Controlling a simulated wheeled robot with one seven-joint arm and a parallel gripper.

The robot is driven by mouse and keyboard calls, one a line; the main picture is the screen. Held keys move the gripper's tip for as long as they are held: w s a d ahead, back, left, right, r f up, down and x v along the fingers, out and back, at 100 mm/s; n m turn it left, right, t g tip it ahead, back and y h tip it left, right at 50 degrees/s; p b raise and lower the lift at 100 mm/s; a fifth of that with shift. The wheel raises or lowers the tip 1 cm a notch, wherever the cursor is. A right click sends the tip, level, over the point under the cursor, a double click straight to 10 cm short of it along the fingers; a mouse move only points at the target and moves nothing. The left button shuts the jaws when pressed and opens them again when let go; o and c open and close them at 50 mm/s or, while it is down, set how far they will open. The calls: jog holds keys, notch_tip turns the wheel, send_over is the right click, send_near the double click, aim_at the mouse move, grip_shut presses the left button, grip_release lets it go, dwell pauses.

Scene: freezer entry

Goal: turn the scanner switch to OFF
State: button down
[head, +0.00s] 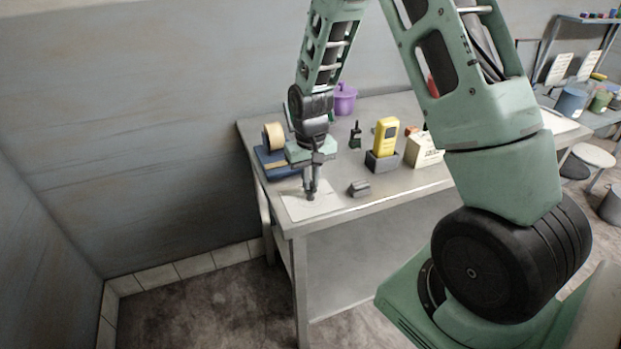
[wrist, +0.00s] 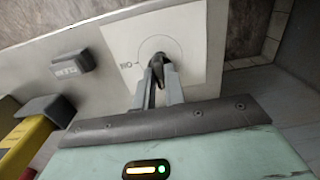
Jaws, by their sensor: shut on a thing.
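The switch is a white plate (head: 322,207) lying near the table's front left corner. In the wrist view the plate (wrist: 190,30) carries a thin drawn circle and a small label, apparently ON upside down, left of the circle. A dark knob (wrist: 157,61) stands in the circle. My gripper (head: 311,190) points down over the plate, and in the wrist view my gripper (wrist: 160,72) is shut on the knob. The fingers hide much of the knob, so its exact pointing direction is hard to tell. No OFF label is visible.
A small grey block (head: 359,188) lies right of the plate. Behind it are a yellow scanner (head: 386,134) in a dark holder (head: 381,163), a white box (head: 426,151) and a purple pot (head: 344,98).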

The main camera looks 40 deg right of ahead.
dwell(0.3)
jog(key=c, duration=1.5)
grip_release()
jog(key=shift+o, duration=0.2)
jog(key=shift+r, duration=0.15)
notch_tip(320, 180, up, 17)
jog(key=b, duration=0.1)
jog(key=shift+b, duration=0.4)
jog(key=shift+r, duration=0.1)
